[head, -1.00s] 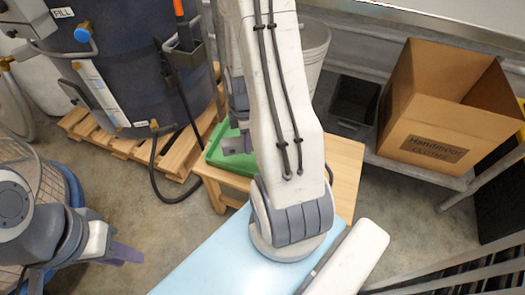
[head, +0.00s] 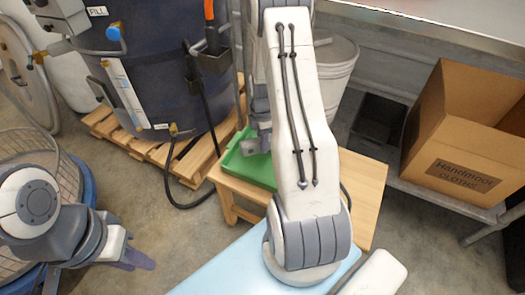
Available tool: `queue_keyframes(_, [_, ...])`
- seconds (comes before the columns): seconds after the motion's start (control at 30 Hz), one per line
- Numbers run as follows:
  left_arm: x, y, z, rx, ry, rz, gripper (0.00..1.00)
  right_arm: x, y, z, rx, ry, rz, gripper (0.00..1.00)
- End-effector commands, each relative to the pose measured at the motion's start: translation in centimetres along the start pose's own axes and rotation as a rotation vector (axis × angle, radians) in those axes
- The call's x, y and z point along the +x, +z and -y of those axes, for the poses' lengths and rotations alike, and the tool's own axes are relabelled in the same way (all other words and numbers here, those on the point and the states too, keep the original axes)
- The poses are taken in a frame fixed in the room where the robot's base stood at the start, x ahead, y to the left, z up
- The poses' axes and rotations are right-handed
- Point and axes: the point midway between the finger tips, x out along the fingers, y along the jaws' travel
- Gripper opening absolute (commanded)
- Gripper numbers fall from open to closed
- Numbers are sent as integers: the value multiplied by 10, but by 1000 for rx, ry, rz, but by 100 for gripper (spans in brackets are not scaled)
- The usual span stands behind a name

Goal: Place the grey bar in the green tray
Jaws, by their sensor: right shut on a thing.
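The green tray (head: 250,172) lies on a small wooden table, left of my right arm, which hides its right part. My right gripper (head: 254,148) is above the tray, partly hidden behind the arm. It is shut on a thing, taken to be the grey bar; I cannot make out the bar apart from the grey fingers. My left gripper (head: 138,260) is low at the left, well away from the tray, over the floor. Its fingers are seen edge-on, so I cannot tell their opening. No bar shows there.
The wooden table (head: 362,185) has bare wood to the right. A dark blue vat (head: 160,70) on a wooden pallet (head: 125,140) stands to the left, with a black hose. A white bucket (head: 335,72) and a cardboard box (head: 465,150) are behind and right.

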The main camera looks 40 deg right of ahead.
Motion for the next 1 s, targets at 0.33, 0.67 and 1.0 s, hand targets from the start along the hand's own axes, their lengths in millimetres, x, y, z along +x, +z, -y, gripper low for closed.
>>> queue_keyframes(0.33, [18,1,1,0,0,0,30,40,0,0,0,1,0,0])
queue_keyframes(0.67, [18,1,1,0,0,0,30,42,0,0,0,0,0,0])
queue_keyframes(1.0, [17,1,1,0,0,0,30,42,0,0,0,0,0,75])
